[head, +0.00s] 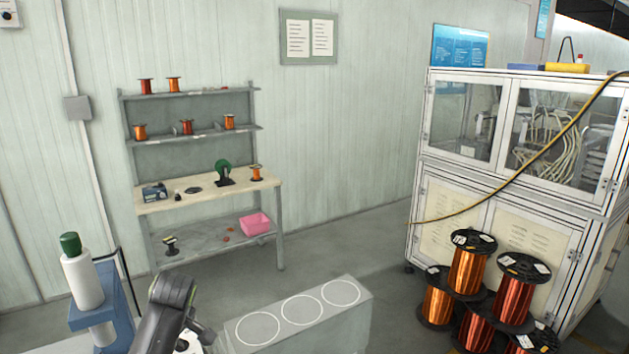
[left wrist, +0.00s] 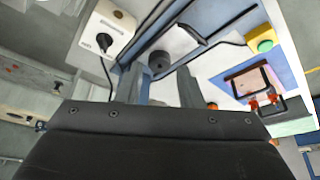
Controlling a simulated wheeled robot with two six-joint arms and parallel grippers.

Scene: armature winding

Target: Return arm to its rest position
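A dark arm link of mine (head: 170,308) shows at the bottom of the head view, left of the grey block with circles. Its gripper is not clearly visible there. In the left wrist view, my left gripper (left wrist: 159,85) has its two grey fingers apart, with nothing visibly held between them. A black round part (left wrist: 159,62) shows beyond the gap, on or near a blue-framed machine (left wrist: 222,25). My right gripper is in neither view.
A grey block (head: 345,318) with white circles stands right of my arm. A blue stand with a green-capped white bottle (head: 84,280) is left. Copper spools (head: 470,270) stack before a glass cabinet (head: 440,190). A workbench (head: 205,190) stands behind. A green button (left wrist: 264,46) sits upper right.

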